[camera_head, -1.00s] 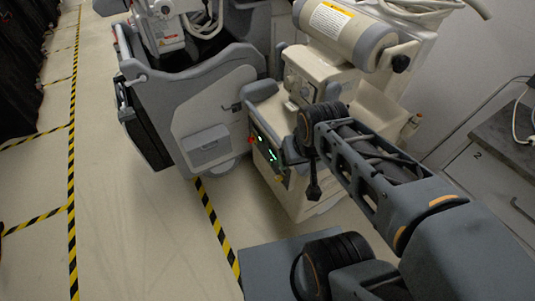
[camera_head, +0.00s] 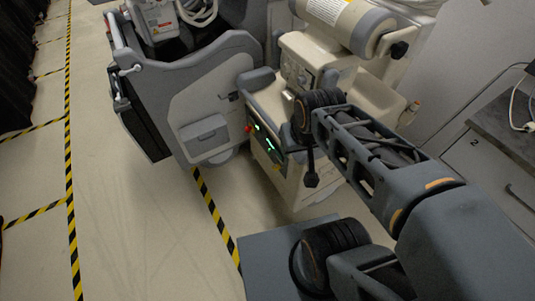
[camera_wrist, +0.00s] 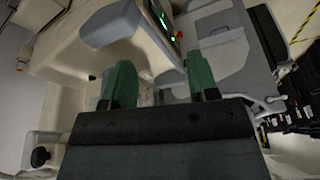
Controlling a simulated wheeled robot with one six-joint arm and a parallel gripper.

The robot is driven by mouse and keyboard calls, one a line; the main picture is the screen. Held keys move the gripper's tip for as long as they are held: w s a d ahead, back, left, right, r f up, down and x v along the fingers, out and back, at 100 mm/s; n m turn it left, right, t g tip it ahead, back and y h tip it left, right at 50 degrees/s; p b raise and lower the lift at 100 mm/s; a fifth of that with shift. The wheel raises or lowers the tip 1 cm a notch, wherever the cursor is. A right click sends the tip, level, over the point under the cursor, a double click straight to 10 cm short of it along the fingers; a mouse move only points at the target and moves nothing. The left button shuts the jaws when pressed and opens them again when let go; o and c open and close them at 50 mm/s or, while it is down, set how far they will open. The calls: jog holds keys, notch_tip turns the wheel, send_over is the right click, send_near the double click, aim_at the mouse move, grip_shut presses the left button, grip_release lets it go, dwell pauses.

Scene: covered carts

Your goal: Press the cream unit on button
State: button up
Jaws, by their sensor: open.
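The cream unit (camera_head: 292,72) stands right of centre in the head view, with a dark front panel (camera_head: 264,147) that has green lit marks. A red knob or button (camera_head: 248,127) sits at the panel's left end. I cannot tell which control is the on button. In the wrist view the cream unit (camera_wrist: 70,50) fills the upper left, with the green-lit panel edge-on and a red spot (camera_wrist: 180,35) near the top. My gripper (camera_wrist: 162,78) is open, its two green fingers apart with nothing held between them. In the head view my arm partly covers the unit.
A grey and cream cart (camera_head: 205,95) stands left of the unit. A counter with drawers (camera_head: 490,150) is at the right. Yellow-black striped tape (camera_head: 215,220) marks the floor. The floor at left is clear.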

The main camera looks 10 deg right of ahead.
grip_shut()
dwell(1.3)
